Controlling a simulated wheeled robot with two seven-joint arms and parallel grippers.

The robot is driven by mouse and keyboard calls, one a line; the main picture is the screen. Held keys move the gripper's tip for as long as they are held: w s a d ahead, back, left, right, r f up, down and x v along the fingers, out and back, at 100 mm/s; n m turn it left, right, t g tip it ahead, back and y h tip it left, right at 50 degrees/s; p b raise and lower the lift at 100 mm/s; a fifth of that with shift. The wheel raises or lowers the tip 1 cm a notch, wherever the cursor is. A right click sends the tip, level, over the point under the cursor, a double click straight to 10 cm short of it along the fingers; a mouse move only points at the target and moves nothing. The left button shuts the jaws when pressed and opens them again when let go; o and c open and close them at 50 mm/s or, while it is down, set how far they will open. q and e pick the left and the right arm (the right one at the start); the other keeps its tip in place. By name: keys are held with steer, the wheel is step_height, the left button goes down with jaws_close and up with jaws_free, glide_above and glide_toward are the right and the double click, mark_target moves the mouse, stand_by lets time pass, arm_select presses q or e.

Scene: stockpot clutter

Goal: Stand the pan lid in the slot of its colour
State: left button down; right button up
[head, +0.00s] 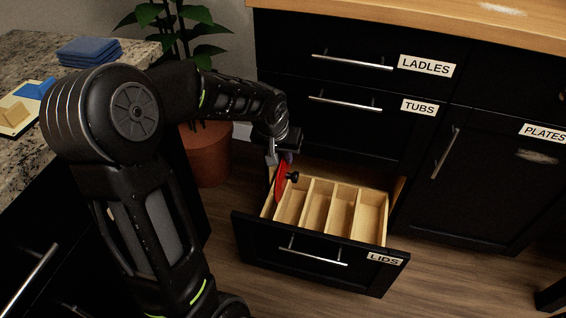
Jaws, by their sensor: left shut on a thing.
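A red pan lid (281,182) with a dark knob stands on edge at the left end of the open drawer marked LIDS (318,252). My left gripper (279,159) is shut on the lid's upper edge from above. The lid's lower part is inside or just over the leftmost slot; I cannot tell whether it touches the bottom. The drawer has several pale wooden slots (341,209) side by side, and those to the right look empty. No slot colours can be made out. My right gripper is not in view.
Closed drawers marked LADLES (427,66) and TUBS (419,106) are above the open one. A PLATES cupboard (480,180) is at right. A potted plant (206,155) stands behind my left arm. A granite counter (30,60) holds blue cloths (87,50).

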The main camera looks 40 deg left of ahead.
arm_select(q)
steer(key=shift+a+f, duration=0.1)
steer(key=shift+f, duration=0.1)
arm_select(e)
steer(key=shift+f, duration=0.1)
arm_select(q)
steer(key=shift+f, duration=0.1)
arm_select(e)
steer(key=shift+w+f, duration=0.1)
